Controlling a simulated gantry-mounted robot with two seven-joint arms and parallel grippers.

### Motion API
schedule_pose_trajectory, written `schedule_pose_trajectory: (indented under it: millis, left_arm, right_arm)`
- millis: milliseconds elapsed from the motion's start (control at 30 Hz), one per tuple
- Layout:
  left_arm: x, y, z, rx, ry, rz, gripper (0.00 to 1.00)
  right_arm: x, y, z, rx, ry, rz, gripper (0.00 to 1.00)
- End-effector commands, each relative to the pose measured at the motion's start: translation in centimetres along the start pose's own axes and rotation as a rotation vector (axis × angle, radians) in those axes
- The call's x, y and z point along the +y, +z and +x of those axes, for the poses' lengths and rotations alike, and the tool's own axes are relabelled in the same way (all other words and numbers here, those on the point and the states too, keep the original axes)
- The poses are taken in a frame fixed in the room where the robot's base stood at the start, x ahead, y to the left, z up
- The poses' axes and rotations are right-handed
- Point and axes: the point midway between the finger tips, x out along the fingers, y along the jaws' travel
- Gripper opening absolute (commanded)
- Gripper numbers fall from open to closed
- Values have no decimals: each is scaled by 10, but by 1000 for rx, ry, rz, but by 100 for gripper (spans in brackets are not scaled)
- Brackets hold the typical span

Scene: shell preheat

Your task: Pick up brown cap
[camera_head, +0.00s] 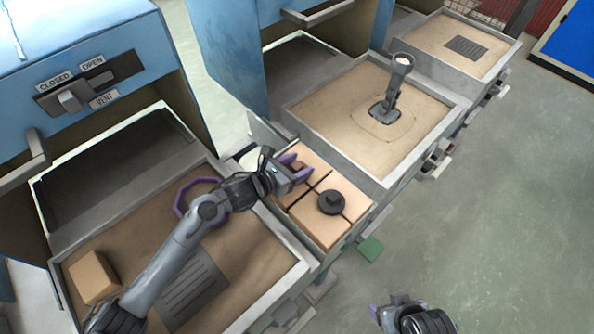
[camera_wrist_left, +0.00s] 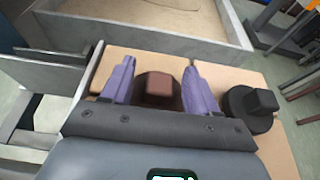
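The brown cap (camera_wrist_left: 160,88) stands on a tan block surface, between the two purple fingers of my left gripper (camera_wrist_left: 160,85) in the left wrist view. The fingers are open, with a gap on each side of the cap; its lower part is dark and partly hidden by the gripper body. In the head view my left gripper (camera_head: 296,169) is over the far-left part of the tan blocks, with the brown cap (camera_head: 299,165) partly showing between its fingers. My right gripper (camera_head: 385,312) is at the bottom edge, partly cut off; its opening is unclear.
A black cap (camera_head: 331,202) stands on the tan blocks (camera_head: 345,225), right of the left gripper; it also shows in the left wrist view (camera_wrist_left: 252,108). Sandy trays (camera_head: 440,115) lie on both sides. A grey upright tool (camera_head: 393,88) stands in the farther one. Blue cabinets (camera_head: 225,50) rise behind.

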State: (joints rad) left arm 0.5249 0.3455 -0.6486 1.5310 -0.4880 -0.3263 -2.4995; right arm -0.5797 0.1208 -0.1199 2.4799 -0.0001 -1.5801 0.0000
Motion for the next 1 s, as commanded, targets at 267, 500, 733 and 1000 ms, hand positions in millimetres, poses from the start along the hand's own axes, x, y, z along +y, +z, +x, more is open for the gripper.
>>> schedule_pose_trajectory:
  millis: [267,500,733,1000]
  left_arm:
    - [0,0,0,0,0,0,17]
    - [0,0,0,0,0,0,4]
    - [0,5,-2,-1,0,2,4]
    - [0,32,-12,-1,0,4,4]
  right_arm:
    - [1,0,0,-1,4,-5,74]
    - [1,0,0,0,2,-3,74]
    - [0,-1,-2,0,-2,2,74]
    - [-1,-4,-12,1,-4,5,74]
